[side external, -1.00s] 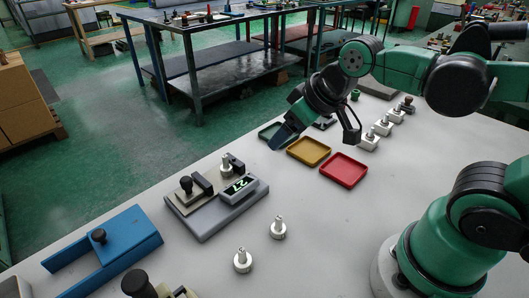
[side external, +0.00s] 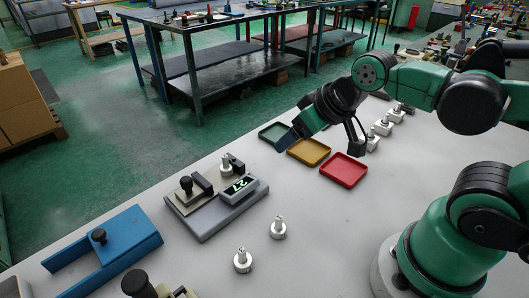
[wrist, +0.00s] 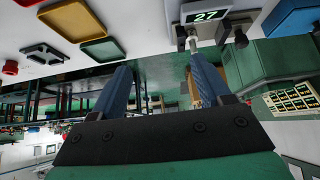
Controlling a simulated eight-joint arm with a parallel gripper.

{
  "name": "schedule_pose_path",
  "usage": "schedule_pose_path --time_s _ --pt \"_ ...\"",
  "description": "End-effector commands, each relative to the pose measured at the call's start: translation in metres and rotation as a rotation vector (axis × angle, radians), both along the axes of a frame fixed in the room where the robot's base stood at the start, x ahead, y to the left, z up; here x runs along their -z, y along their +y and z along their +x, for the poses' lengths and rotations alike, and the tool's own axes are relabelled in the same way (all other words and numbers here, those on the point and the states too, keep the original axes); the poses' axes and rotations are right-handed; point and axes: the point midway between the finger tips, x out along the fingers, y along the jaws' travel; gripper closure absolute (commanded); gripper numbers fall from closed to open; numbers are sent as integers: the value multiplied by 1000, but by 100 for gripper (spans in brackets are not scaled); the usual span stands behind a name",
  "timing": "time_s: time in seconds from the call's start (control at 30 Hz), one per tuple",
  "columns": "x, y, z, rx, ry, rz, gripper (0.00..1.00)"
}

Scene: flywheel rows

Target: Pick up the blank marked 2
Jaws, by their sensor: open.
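Two metal blanks with thin stems stand upright on the grey table in the side view, one nearer (side external: 243,261) and one slightly farther back (side external: 278,229). A third blank (side external: 226,168) stands on the grey station with a display reading 27. I cannot read the number marks on the blanks. My gripper (side external: 284,143) is in the air near the green and yellow trays, away from the two table blanks. In the wrist view its blue fingers (wrist: 162,82) are spread with nothing between them. A blank (wrist: 192,38) shows beside the display there.
Green (side external: 275,133), yellow (side external: 310,152) and red (side external: 343,170) trays lie behind the station (side external: 215,205). White blocks with pegs (side external: 373,140) stand in a row at the back right. A blue fixture (side external: 125,238) lies at front left.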

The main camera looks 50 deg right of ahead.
Motion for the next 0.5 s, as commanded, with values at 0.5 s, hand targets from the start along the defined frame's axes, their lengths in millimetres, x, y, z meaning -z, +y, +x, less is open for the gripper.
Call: schedule_pose_path --time_s 0.5 --pt "-3 4 10 -67 54 15 47"
